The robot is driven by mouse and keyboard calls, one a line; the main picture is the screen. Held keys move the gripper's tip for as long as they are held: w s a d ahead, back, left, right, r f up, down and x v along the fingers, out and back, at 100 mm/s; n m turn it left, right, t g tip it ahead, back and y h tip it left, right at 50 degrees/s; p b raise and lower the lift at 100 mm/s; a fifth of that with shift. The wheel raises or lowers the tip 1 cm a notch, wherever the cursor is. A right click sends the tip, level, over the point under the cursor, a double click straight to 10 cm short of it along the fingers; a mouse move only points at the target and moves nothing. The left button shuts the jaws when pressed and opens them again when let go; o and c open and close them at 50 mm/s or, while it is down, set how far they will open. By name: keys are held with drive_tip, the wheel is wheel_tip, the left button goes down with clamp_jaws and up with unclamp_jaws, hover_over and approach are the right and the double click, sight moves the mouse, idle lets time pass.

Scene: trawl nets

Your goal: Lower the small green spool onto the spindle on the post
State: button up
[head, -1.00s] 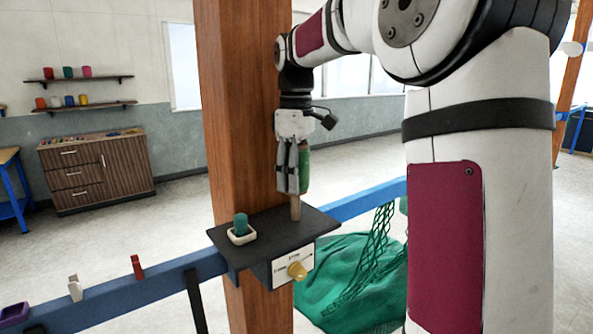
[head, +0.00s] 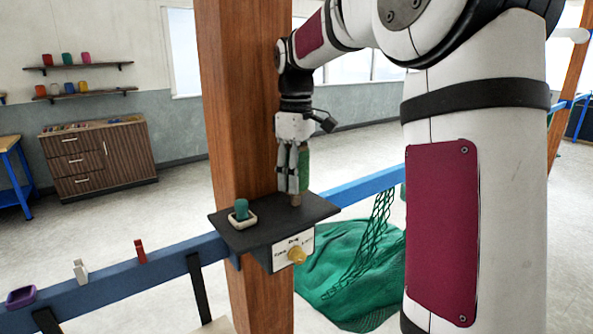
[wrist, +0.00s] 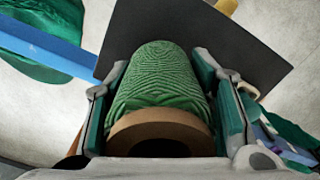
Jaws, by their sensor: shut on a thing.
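The small green spool (head: 304,172), wound with green cord, is upright between the fingers of my gripper (head: 293,184). In the wrist view the green spool (wrist: 160,85) fills the space between the two finger pads, with its tan core end nearest the camera. The wooden spindle (head: 296,200) shows as a short stub below the fingers, standing on the dark shelf (head: 320,208) on the post (head: 238,100). The spool is in line above or around the spindle. The fingers hide its lower end, so I cannot tell how far it is on.
A teal spool (head: 241,208) stands in a white dish (head: 243,221) on the shelf's left side. A yellow knob (head: 297,255) is on the shelf's front. A blue rail (head: 130,269) carries clips. Green netting (head: 350,270) lies behind on the floor.

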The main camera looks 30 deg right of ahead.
drive_tip(key=shift+f, duration=1.4)
drive_tip(key=o, duration=1.3)
wheel_tip(320, 180, up, 12)
drive_tip(key=shift+f, duration=0.1)
